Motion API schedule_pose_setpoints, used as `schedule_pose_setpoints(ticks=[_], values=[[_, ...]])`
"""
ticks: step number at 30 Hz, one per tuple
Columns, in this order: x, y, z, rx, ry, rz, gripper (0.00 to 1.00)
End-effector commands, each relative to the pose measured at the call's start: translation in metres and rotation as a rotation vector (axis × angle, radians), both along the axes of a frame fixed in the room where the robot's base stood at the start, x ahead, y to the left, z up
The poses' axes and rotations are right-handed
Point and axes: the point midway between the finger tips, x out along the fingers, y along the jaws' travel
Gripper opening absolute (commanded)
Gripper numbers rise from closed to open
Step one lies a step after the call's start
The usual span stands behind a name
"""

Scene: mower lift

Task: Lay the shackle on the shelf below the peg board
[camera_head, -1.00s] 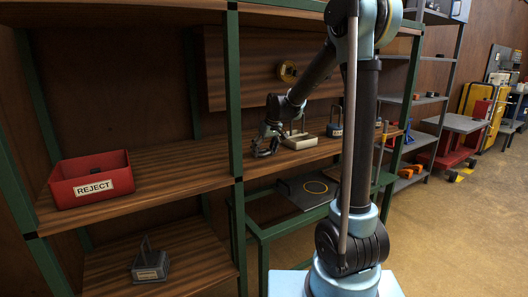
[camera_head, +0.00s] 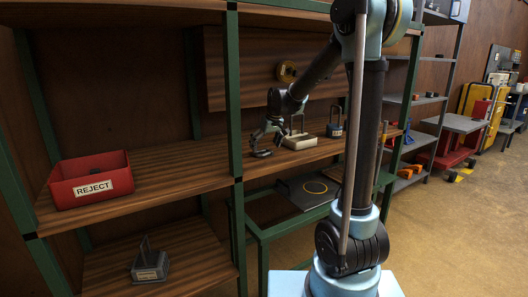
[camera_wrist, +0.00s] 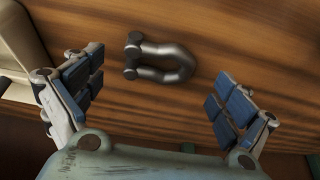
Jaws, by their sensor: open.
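In the head view the shackle (camera_head: 262,153) shows small and dark just under my gripper (camera_head: 267,140). In the wrist view my gripper (camera_wrist: 156,72) is open, with blue-padded fingers wide apart and nothing between them touching the shackle.
A red REJECT bin (camera_head: 91,180) stands at the shelf's left. A green upright post (camera_head: 234,95) is left of my gripper. The shelf between bin and post is clear.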

Motion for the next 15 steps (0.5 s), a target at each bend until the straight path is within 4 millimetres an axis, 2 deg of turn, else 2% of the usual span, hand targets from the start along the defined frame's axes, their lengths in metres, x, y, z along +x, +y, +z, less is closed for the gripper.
schedule_pose_setpoints(ticks=[9, 15], values=[[-0.018, -0.012, 0.052, 0.000, 0.000, 0.000, 0.95], [-0.026, -0.018, 0.077, 0.000, 0.000, -0.001, 0.95]])
